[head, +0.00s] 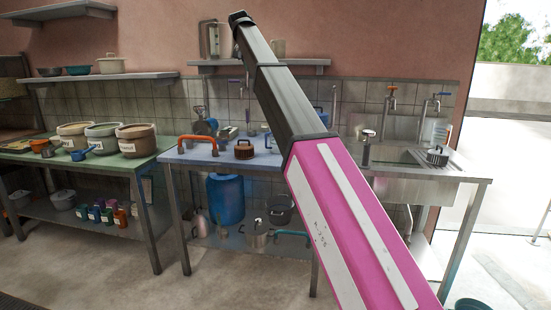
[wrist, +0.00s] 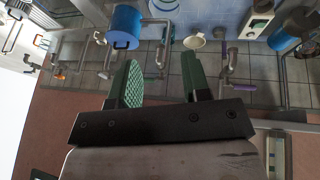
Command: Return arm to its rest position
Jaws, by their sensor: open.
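My arm (head: 345,205) reaches up from the lower right of the head view, pink and white near me and dark grey farther out. Its far end is high, in front of the pink wall near the upper shelf. My gripper (wrist: 160,77) shows in the wrist view with its two green fingers apart and nothing between them. The fingers themselves cannot be made out in the head view.
A blue-topped table (head: 215,156) and a steel sink (head: 400,158) with taps stand behind my arm. A green table (head: 120,163) with several tubs is at left. A wall shelf (head: 300,64) is close to the arm's far end. Floor at lower left is clear.

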